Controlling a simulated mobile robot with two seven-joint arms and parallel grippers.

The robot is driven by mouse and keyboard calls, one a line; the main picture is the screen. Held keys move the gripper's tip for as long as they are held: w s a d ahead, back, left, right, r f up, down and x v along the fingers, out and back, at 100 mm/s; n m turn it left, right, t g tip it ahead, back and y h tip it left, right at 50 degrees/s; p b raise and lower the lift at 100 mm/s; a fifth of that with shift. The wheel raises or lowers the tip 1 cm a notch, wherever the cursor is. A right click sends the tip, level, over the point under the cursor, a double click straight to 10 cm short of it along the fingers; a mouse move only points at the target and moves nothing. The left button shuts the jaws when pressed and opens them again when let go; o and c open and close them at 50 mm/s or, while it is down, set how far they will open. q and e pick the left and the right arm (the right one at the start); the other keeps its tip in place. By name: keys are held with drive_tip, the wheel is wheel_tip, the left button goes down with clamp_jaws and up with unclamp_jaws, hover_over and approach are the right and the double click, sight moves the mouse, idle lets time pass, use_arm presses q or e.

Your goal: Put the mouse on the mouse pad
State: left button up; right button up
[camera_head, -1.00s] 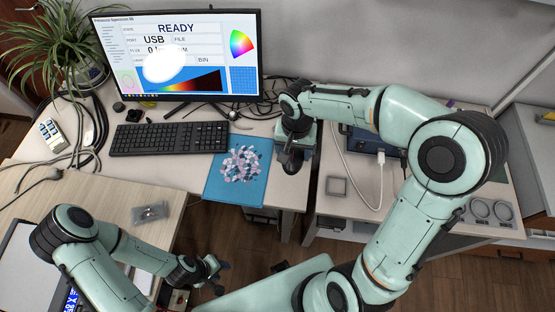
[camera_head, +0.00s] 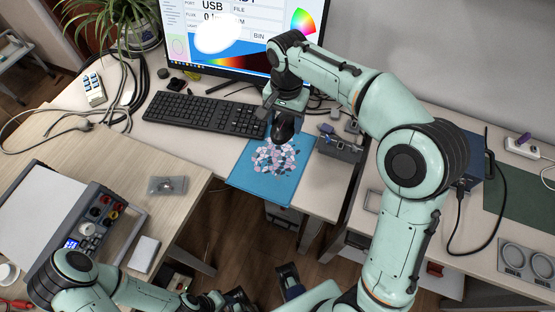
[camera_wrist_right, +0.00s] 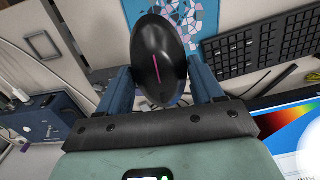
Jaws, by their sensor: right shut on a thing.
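The black mouse (camera_head: 284,129) is held in my right gripper (camera_head: 285,117), above the desk at the back edge of the mouse pad. In the right wrist view the mouse (camera_wrist_right: 157,55), dark with a thin pink line, sits between the two blue fingers. The mouse pad (camera_head: 246,176) is blue with a pale mosaic pattern and lies flat right of the keyboard. It also shows behind the mouse in the wrist view (camera_wrist_right: 207,14). My left gripper (camera_head: 222,300) is low at the bottom edge, away from the pad; its jaws are unclear.
A black keyboard (camera_head: 205,114) lies left of the pad, with a monitor (camera_head: 235,45) behind. Small dark tools (camera_head: 338,140) stand right of the pad. A bench instrument (camera_head: 85,225) and a small clear packet (camera_head: 167,186) are on the left table. The pad's front part is clear.

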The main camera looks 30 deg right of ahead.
drive_tip(key=b, duration=0.2)
hover_over(284, 162)
wheel_tip(284, 162, down, 12)
drive_tip(key=shift+a+f, duration=0.1)
drive_tip(key=shift+f, duration=2.7)
drive_tip(key=shift+f, duration=0.1)
drive_tip(key=o, duration=1.1)
drive_tip(key=shift+c, duration=0.2)
wheel_tip(284, 162, up, 12)
drive_tip(key=p, duration=0.1)
drive_tip(key=shift+s, duration=0.1)
